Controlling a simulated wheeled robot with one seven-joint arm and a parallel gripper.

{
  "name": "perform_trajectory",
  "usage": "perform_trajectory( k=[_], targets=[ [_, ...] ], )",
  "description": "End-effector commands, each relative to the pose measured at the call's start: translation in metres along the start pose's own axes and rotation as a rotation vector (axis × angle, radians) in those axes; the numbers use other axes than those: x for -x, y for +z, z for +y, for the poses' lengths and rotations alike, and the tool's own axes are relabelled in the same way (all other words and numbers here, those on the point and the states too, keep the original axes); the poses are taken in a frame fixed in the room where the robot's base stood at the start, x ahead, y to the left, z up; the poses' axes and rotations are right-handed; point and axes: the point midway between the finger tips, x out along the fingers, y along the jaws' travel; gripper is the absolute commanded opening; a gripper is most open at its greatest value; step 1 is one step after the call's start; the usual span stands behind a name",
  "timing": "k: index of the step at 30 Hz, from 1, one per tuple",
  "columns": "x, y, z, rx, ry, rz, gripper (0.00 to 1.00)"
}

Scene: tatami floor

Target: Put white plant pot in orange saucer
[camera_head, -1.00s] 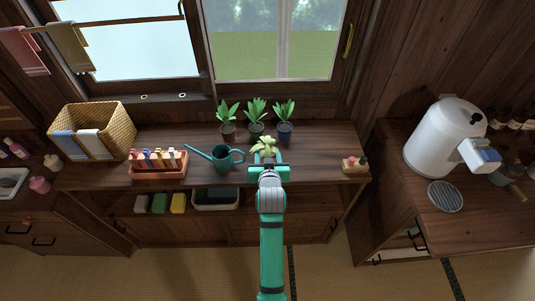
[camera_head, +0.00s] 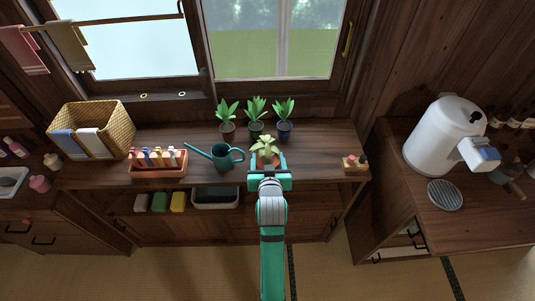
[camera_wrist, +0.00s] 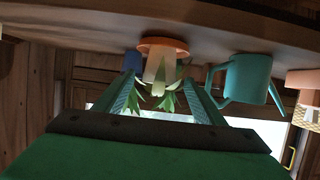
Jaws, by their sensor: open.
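The white plant pot (camera_wrist: 163,64) holds a pale green plant, whose leaves show in the head view (camera_head: 265,147). The wrist picture is upside down. In it the pot appears upright, standing in the orange saucer (camera_wrist: 165,41) on the wooden counter. In the head view the leaves and my gripper hide most of the pot and saucer. My gripper (camera_head: 267,163) is open, on the near side of the pot. Its two fingers (camera_wrist: 165,98) also show in the wrist view, spread apart and empty, with the pot beyond and between them.
A teal watering can (camera_head: 222,157) stands left of the saucer. Several dark potted plants (camera_head: 256,118) stand behind it by the window. A terracotta tray (camera_head: 158,170) and wicker basket (camera_head: 108,136) are farther left. Counter between is clear.

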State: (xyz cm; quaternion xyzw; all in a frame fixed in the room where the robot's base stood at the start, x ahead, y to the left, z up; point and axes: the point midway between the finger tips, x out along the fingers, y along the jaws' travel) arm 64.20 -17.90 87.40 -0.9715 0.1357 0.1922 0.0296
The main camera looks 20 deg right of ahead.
Motion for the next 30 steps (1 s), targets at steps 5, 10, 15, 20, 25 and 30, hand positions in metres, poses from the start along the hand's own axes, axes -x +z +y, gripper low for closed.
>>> perform_trajectory(
  k=[5,10,15,20,25,30],
  targets=[
    [0.037,0.001,0.000,0.000,-0.001,-0.001,0.64],
    [0.061,0.000,0.000,0.000,-0.001,0.000,0.64],
    [0.072,0.000,0.000,0.000,0.000,0.000,0.64],
    [0.076,0.003,-0.001,0.001,-0.002,-0.001,0.64],
    [0.091,0.033,-0.011,0.014,-0.017,0.003,0.64],
    [0.127,0.079,-0.027,0.035,-0.050,0.022,0.64]
  ],
)
